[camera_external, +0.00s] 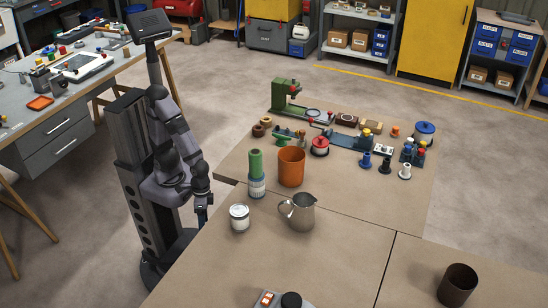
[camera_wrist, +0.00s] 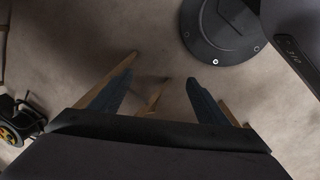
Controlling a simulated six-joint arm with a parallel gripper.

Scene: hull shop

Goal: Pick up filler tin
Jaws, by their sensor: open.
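A small white tin (camera_external: 239,217) with a dark label stands upright near the left edge of the table; it looks like the filler tin, though its label is too small to read. A labelled can (camera_external: 257,187) with a green cylinder on top stands just behind it. My gripper (camera_external: 203,216) hangs beside the table's left edge, left of the white tin and apart from it. In the wrist view my gripper (camera_wrist: 160,78) has its two fingers spread with nothing between them; the floor shows below, and no tin shows there.
An orange cup (camera_external: 291,167) and a metal jug (camera_external: 299,212) stand right of the tins. A dark brown cup (camera_external: 457,286) is at the far right. Spools and small tools crowd the table's back. The table (camera_external: 340,250) is bare in front of the jug.

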